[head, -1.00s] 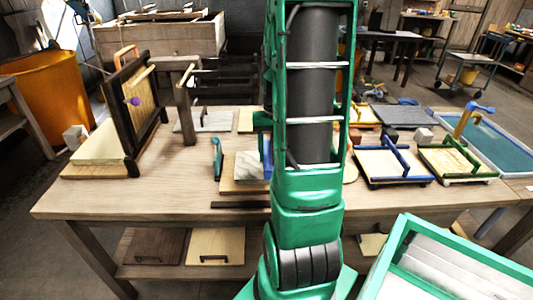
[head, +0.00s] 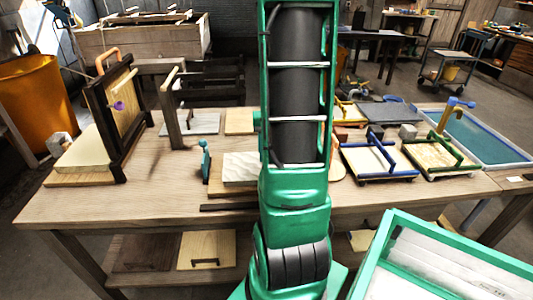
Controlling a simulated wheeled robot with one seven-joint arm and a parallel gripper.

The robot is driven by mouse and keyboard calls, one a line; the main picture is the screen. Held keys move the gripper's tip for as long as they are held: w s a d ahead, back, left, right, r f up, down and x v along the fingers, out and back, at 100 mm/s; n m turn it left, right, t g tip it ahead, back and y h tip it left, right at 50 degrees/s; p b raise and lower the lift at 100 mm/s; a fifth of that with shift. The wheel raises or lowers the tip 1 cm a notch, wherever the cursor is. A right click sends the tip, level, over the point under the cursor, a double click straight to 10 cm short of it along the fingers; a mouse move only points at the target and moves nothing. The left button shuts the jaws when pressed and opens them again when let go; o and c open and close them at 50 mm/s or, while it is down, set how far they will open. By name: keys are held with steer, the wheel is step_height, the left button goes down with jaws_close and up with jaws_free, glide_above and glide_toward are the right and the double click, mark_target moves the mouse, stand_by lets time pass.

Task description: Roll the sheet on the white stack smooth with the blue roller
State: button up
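A pale, whitish stack (head: 239,167) lies on the bench left of my arm, on a wooden board. Its right part is hidden behind my arm. Whether a sheet lies on it is too small to tell.
A teal tool (head: 205,163) stands left of the stack. A dark upright frame (head: 107,110) stands at the bench's left. Blue-railed (head: 378,160) and green-railed (head: 440,157) moulds and a water vat (head: 487,143) fill the right. The bench's front left (head: 110,205) is clear.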

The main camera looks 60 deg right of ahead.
steer(key=shift+s+d, duration=0.65)
steer(key=shift+s, duration=0.3)
steer(key=shift+w+a+r, duration=0.1)
steer(key=shift+w+a, duration=0.6)
steer(key=shift+w, duration=0.25)
steer(key=shift+w+a+f, duration=0.2)
steer(key=shift+w+a, duration=1.35)
steer(key=shift+w, duration=0.15)
